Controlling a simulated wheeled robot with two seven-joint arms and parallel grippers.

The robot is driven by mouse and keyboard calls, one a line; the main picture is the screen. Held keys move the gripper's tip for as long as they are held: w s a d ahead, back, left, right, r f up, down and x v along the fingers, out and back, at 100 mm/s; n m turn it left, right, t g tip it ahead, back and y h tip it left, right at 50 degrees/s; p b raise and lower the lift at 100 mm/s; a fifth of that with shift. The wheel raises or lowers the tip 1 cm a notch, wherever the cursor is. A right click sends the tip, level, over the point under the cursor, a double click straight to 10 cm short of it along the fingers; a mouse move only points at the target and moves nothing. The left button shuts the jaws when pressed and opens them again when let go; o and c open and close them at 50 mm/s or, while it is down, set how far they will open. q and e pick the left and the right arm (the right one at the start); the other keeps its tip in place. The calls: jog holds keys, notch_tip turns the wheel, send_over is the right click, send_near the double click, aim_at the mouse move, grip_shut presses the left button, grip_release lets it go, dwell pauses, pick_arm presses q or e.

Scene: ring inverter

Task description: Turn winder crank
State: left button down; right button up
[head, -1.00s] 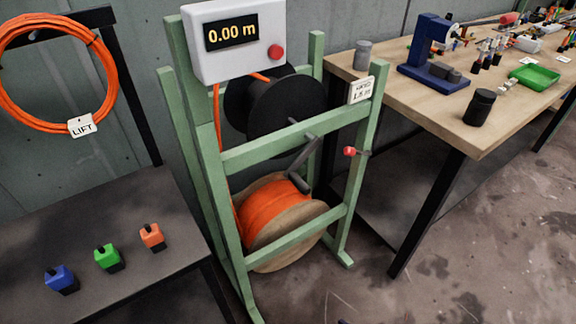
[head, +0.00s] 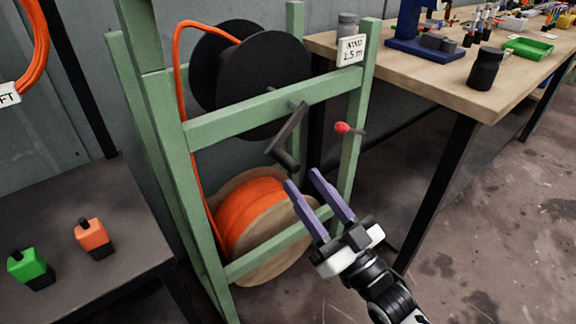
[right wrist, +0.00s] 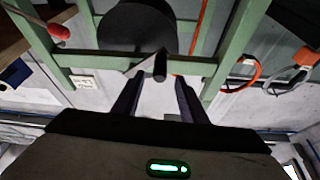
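The winder is a green frame (head: 235,121) with a black reel (head: 262,75) on top and an orange cable spool (head: 250,215) below. In the right wrist view the crank handle (right wrist: 160,66) shows beyond and between the fingertips, apparently not touched. My left gripper is not in view.
A red-knobbed lever (head: 343,128) sits on the right post, close to my right gripper. A wooden workbench (head: 400,72) stands at the right, a dark table (head: 120,235) with coloured blocks at the left.

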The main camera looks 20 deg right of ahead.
aim_at(288, 162)
jog(key=x, duration=0.6)
jog(key=shift+w+a, duration=0.15)
jog(key=shift+w, duration=0.25)
grip_shut()
